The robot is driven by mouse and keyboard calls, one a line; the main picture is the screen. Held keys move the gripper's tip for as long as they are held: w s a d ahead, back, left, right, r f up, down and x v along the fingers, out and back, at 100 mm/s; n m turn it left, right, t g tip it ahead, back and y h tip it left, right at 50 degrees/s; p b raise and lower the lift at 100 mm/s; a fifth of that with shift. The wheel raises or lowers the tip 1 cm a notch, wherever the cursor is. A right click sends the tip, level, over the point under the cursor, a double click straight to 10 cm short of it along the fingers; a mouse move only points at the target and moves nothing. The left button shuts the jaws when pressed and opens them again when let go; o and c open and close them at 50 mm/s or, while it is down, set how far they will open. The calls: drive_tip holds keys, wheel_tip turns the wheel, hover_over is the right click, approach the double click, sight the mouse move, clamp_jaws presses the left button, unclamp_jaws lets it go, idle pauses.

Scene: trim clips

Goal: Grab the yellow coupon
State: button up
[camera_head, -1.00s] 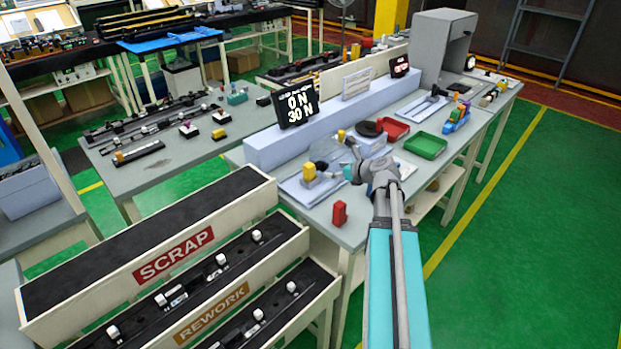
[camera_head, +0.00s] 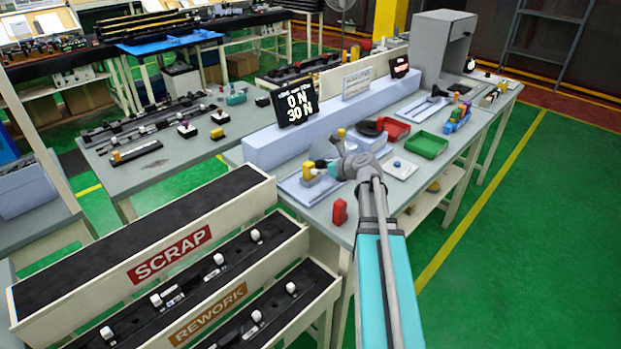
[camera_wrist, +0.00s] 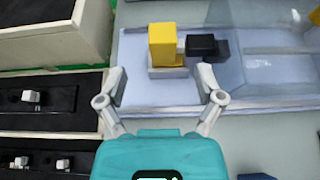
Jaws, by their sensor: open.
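The yellow coupon (camera_head: 308,170) is a small upright block on the pale fixture plate (camera_head: 292,188) on the bench. In the wrist view the yellow coupon (camera_wrist: 164,45) sits in a white holder, with a black part (camera_wrist: 202,45) close at its right. My gripper (camera_head: 322,166) is just right of the coupon in the head view. In the wrist view my gripper (camera_wrist: 162,76) is open and empty, its fingers spread to either side below the coupon. Neither finger appears to touch it. A second, smaller yellow piece (camera_head: 341,132) stands farther back.
A red block (camera_head: 339,212) stands near the bench's front edge. A red tray (camera_head: 397,134) and a green tray (camera_head: 427,151) lie farther right. A long pale housing with displays (camera_head: 262,150) runs behind the fixture. The SCRAP rack (camera_head: 128,252) is at left front.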

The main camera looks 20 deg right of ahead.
sight(312, 165)
drive_tip(key=shift+x, duration=1.05)
drive_tip(key=shift+w, duration=0.1)
drive_tip(key=shift+b+x, duration=1.3)
drive_tip(key=shift+x, duration=1.2)
drive_tip(key=shift+w+d, duration=0.1)
drive_tip(key=shift+d, duration=0.05)
drive_tip(key=shift+r, duration=0.1)
clamp_jaws()
drive_tip(key=shift+r, duration=0.1)
